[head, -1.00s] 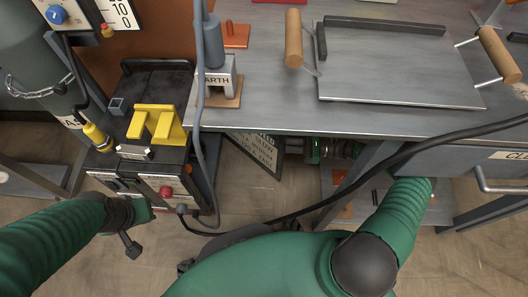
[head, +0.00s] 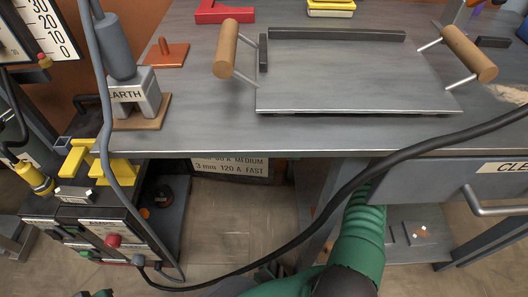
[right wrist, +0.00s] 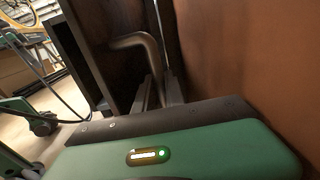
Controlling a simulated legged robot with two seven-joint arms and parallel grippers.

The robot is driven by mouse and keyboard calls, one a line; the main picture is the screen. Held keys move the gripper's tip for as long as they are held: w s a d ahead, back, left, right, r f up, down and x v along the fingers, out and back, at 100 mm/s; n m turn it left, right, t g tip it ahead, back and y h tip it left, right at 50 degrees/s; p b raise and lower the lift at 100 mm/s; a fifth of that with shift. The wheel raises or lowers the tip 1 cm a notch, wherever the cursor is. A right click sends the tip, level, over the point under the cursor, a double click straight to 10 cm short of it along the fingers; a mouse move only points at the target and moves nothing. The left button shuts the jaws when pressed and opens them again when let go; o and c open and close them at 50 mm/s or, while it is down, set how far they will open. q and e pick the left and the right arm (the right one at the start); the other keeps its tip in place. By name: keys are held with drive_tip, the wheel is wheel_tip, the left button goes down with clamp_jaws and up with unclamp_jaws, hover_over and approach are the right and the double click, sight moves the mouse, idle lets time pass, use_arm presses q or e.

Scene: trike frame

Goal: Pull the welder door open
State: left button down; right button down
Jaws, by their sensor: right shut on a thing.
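The welder (head: 105,235) appears to be the dark box at the left in the head view, with a yellow top piece, a red knob and white label plates. I cannot pick out its door for certain. My right arm reaches under the workbench in the head view, and its gripper is hidden there. In the right wrist view my right gripper (right wrist: 157,92) is shut on a grey bent bar handle (right wrist: 147,45) beside a dark panel (right wrist: 85,50). Only a small green and dark part of my left gripper (head: 95,294) shows at the bottom edge; its fingers cannot be made out.
The grey workbench (head: 200,130) carries a flat plate (head: 350,75) with wooden handles and an earth clamp block (head: 135,95). A black cable (head: 400,155) crosses in front. A grey drawer unit (head: 440,180) is at the right. A brown wall (right wrist: 245,60) stands close beside my right gripper.

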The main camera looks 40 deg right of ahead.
idle(0.3)
drive_tip(key=c, duration=1.4)
unclamp_jaws()
drive_tip(key=v, duration=0.7)
drive_tip(key=shift+d+p, duration=0.2)
drive_tip(key=shift+p, duration=0.25)
drive_tip(key=shift+s+f, duration=0.15)
